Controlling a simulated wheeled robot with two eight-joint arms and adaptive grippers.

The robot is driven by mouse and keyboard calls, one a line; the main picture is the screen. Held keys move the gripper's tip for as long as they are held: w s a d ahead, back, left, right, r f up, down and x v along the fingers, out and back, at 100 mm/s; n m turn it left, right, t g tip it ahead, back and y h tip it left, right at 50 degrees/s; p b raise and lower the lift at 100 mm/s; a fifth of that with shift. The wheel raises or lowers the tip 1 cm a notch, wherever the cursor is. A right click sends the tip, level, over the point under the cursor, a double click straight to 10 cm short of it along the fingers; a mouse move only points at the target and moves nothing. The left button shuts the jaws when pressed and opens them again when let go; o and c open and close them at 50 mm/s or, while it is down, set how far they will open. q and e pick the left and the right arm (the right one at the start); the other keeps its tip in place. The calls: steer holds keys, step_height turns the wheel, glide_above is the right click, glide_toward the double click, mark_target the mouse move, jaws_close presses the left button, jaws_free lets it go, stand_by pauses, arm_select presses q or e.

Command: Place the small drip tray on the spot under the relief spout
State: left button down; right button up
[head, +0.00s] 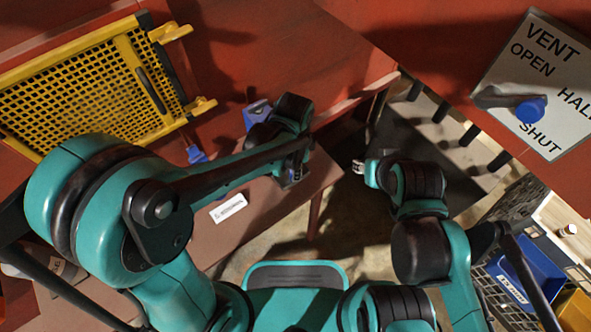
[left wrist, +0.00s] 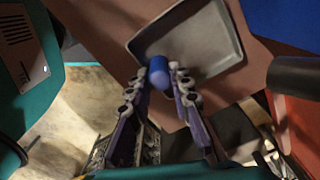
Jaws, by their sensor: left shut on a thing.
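In the left wrist view my left gripper (left wrist: 166,82) is shut on the blue knob (left wrist: 158,70) of the small drip tray (left wrist: 205,40), a shallow grey tray with a raised rim. The tray is over a brown surface; I cannot tell whether it touches. In the head view my left gripper (head: 292,174) is over the brown ledge, and my arm hides the tray. The relief spout cannot be made out for certain; blue fittings (head: 257,112) show beside my arm. My right gripper (head: 360,167) is right of the ledge, too small to judge.
A white label (head: 228,208) lies on the brown ledge (head: 285,215). A yellow mesh guard (head: 90,85) stands at upper left. A VENT sign (head: 540,75) with a blue-ended lever (head: 528,110) is at upper right. A blue bin (head: 525,270) is at lower right.

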arm_select(q)
steer(key=shift+w+f, duration=0.15)
steer(key=shift+f, duration=0.05)
steer(key=shift+a+r, duration=0.1)
steer(key=shift+r, duration=0.05)
steer(key=c, duration=1.4)
jaws_free()
steer(key=shift+f, duration=0.2)
steer(key=shift+o, duration=0.2)
